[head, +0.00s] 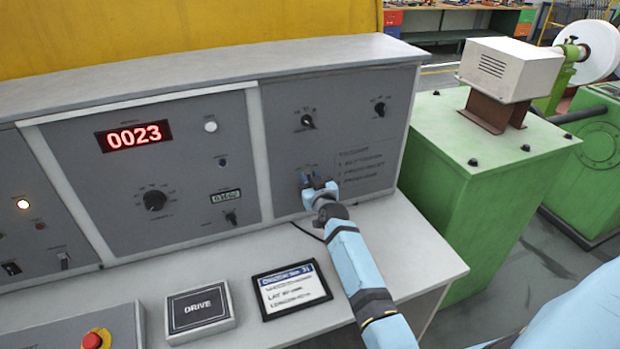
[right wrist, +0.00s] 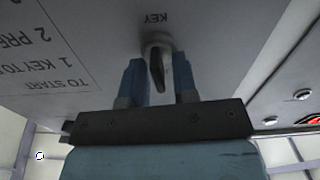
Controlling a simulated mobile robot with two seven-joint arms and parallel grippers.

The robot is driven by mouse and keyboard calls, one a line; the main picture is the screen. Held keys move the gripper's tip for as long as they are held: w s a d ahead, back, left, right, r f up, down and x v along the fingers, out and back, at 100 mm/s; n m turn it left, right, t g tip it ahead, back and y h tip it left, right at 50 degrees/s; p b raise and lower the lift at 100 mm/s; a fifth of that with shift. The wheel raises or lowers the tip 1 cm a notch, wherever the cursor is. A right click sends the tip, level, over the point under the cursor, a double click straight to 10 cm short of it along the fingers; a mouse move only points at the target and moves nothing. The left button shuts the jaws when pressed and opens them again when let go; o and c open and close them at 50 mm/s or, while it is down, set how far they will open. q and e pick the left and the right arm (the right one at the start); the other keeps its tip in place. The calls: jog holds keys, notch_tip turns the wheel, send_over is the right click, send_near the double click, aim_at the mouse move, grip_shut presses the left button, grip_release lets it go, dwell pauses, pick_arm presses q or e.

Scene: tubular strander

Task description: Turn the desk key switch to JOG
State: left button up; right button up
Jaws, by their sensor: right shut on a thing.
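My right gripper (head: 317,184) is at the lower part of that panel and mostly hides the switch in the head view. In the right wrist view the blue fingers of my right gripper (right wrist: 160,82) stand on either side of the key, shut on it. The switch's position marks are too small to read. My left gripper is not in view.
A selector knob (head: 307,121) is above my right gripper, and a printed start list (head: 362,165) is to its right. On the desk top lie a DRIVE box (head: 199,311), a framed card (head: 291,290) and a red stop button (head: 93,340). A green machine (head: 480,190) stands at right.

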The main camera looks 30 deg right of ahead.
jog(key=shift+m, duration=0.5)
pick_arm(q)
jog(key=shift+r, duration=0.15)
pick_arm(e)
jog(key=o, duration=0.6)
pick_arm(q)
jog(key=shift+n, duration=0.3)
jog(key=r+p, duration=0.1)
jog(key=p, duration=0.1)
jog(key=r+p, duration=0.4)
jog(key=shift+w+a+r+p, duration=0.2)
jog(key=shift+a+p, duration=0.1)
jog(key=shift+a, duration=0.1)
pick_arm(e)
jog(key=v, duration=1.4)
jog(key=shift+w, duration=0.1)
